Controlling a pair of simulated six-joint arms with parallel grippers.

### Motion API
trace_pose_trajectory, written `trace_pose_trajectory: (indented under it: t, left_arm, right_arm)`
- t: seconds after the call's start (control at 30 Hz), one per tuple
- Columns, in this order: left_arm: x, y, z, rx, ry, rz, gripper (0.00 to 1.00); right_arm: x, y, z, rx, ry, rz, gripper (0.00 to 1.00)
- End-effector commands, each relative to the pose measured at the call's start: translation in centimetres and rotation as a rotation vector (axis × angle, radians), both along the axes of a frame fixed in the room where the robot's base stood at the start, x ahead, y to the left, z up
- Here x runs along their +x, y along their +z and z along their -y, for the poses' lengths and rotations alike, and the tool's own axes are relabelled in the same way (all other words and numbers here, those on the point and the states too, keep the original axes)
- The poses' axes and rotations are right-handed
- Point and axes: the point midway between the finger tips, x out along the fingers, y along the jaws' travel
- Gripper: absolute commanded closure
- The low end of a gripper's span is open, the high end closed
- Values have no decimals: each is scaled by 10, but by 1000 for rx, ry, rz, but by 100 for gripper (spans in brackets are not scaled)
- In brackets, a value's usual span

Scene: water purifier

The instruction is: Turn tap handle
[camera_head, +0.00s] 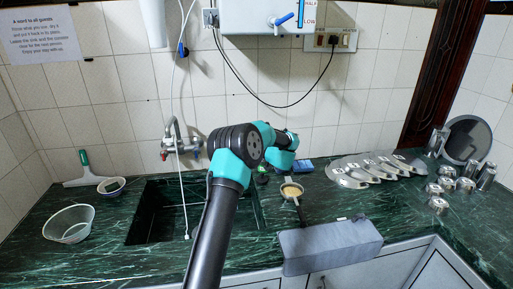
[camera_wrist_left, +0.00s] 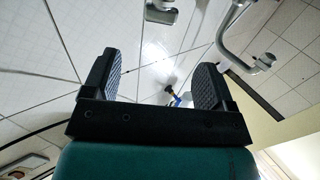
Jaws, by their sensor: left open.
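A metal wall tap (camera_head: 178,142) with a red handle on its left and a blue one on its right is above the sink. A white purifier box (camera_head: 262,18) is on the wall at the top, with a blue-handled tap (camera_head: 284,19) on its front. My left arm rises in the middle of the head view; its gripper is hidden behind its wrist there. In the left wrist view my left gripper (camera_wrist_left: 154,68) is open and empty, fingers apart. Beyond its right finger is a small blue piece (camera_wrist_left: 177,99), too small to identify. My right gripper is not in view.
A dark sink (camera_head: 160,215) sits in the green marble counter. A bowl (camera_head: 70,224), a smaller bowl (camera_head: 111,186) and a squeegee (camera_head: 84,168) are at left. A strainer (camera_head: 291,190), a grey box (camera_head: 330,245), a plate rack (camera_head: 372,168) and several metal cups (camera_head: 447,184) stand at right.

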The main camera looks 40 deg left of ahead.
Motion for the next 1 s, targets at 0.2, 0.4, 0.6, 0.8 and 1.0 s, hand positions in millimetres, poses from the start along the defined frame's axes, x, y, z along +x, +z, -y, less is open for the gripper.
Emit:
trace_pose_trajectory:
  t: [0.2,0.4,0.6,0.8,1.0]
  left_arm:
    - [-1,0,29,-1,-1,-1,21]
    - [-2,0,34,-1,1,0,21]
    - [-2,0,34,-1,1,0,21]
    - [-1,0,35,0,-3,1,21]
    - [15,6,58,16,-149,56,21]
  right_arm:
    - [0,0,0,0,0,0,57]
    - [0,0,0,0,0,0,57]
    - [0,0,0,0,0,0,57]
    - [0,0,0,0,0,0,57]
    - [0,0,0,0,0,0,57]
